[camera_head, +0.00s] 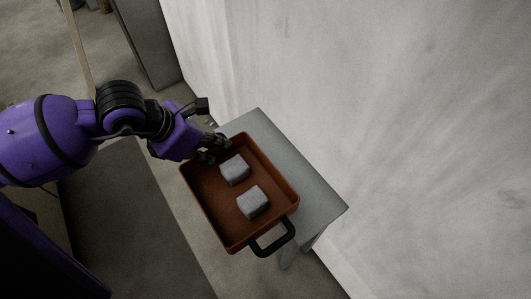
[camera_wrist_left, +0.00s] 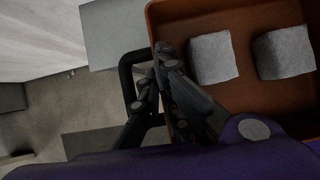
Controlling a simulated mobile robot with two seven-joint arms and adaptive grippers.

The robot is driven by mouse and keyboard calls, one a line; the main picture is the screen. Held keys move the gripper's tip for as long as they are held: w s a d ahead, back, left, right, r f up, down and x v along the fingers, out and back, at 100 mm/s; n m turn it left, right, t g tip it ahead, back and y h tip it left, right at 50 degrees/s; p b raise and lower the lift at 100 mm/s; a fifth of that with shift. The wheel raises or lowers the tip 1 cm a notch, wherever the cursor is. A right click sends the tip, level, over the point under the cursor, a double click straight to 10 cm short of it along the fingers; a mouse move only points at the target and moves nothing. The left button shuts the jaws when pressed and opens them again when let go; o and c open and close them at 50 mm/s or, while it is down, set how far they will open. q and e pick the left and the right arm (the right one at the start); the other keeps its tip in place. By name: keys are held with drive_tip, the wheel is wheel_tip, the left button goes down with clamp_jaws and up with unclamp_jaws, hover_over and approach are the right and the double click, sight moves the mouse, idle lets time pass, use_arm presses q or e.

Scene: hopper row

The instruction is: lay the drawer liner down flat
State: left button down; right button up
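No drawer liner can be made out in either view. A brown-orange tray (camera_head: 213,216) with raised walls and black handles sits at or above a grey table. Two rough grey blocks lie in it, one nearer my left gripper (camera_head: 235,169) and one nearer the front handle (camera_head: 253,202). My left gripper (camera_head: 212,150) is at the tray's far-left edge. In the left wrist view its fingers (camera_wrist_left: 158,72) lie on either side of the tray's wall (camera_wrist_left: 151,28), beside a black handle (camera_wrist_left: 126,78). Whether they clamp the wall is unclear. My right gripper is not in view.
The grey table (camera_head: 310,190) shows bare top to the right of the tray. A pale wall (camera_head: 400,110) rises close behind it. A dark grey panel (camera_head: 147,42) stands at the upper left. A flat dark surface (camera_head: 135,220) lies left of the tray.

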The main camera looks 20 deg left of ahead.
sight(239, 135)
use_arm(q)
drive_tip(key=w+d+f, duration=0.1)
drive_tip(key=w, duration=0.1)
drive_tip(key=w+d+f, duration=0.1)
drive_tip(key=w, duration=0.2)
drive_tip(key=w+d+f, duration=0.1)
drive_tip(key=w, duration=0.1)
drive_tip(key=shift+w+d+f, duration=0.15)
drive_tip(key=shift+d, duration=0.05)
drive_tip(key=x, duration=0.2)
drive_tip(key=w+x, duration=0.1)
drive_tip(key=x, duration=0.4)
drive_tip(key=shift+w+a, duration=0.15)
drive_tip(key=shift+w, duration=0.2)
drive_tip(key=shift+w+f, duration=0.1)
drive_tip(key=shift+f, duration=1.5)
drive_tip(key=shift+b, duration=0.3)
drive_tip(key=c, duration=2.3)
unclamp_jaws()
drive_tip(key=shift+f, duration=0.15)
drive_tip(key=o, duration=0.3)
